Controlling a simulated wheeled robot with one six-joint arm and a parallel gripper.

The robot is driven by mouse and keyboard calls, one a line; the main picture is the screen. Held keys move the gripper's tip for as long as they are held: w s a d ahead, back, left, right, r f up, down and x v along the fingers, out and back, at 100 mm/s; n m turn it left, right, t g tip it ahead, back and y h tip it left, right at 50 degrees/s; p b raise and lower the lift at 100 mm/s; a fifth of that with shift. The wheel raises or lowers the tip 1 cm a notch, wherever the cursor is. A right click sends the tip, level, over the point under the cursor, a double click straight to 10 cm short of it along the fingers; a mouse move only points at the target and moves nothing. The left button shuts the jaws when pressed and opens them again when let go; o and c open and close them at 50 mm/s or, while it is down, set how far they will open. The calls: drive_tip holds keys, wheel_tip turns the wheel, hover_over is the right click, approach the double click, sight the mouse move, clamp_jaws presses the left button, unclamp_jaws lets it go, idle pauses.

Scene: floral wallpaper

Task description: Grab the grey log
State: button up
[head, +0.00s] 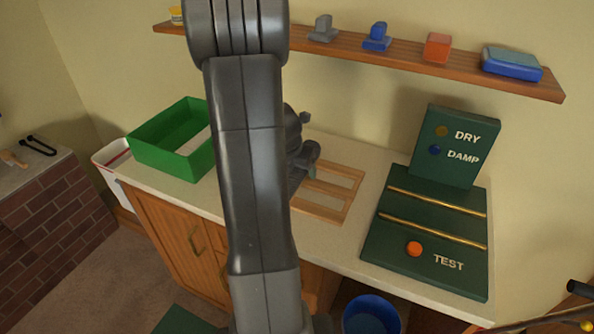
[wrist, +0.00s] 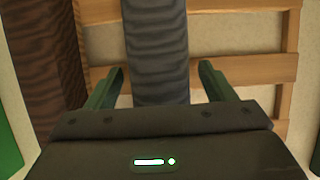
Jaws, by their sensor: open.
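The grey log (wrist: 156,50) shows in the wrist view, running from the top edge down between my gripper's fingers. My gripper (wrist: 155,82) is open, with one green finger on each side of the log and a gap on both sides. The log's near end is hidden behind the gripper body. A brown log (wrist: 47,60) lies to its left, outside the left finger. Both lie over a wooden slatted rack (wrist: 245,70). In the head view my arm hides both logs, and the rack (head: 340,191) shows right of my gripper (head: 300,170).
A green bin (head: 165,155) stands on the counter at left. A dark green tester (head: 425,232) marked DRY, DAMP and TEST stands at right. A wall shelf (head: 400,62) holds small objects above. A blue bucket (head: 371,315) stands below the counter.

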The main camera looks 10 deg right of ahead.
drive_tip(key=c, duration=1.3)
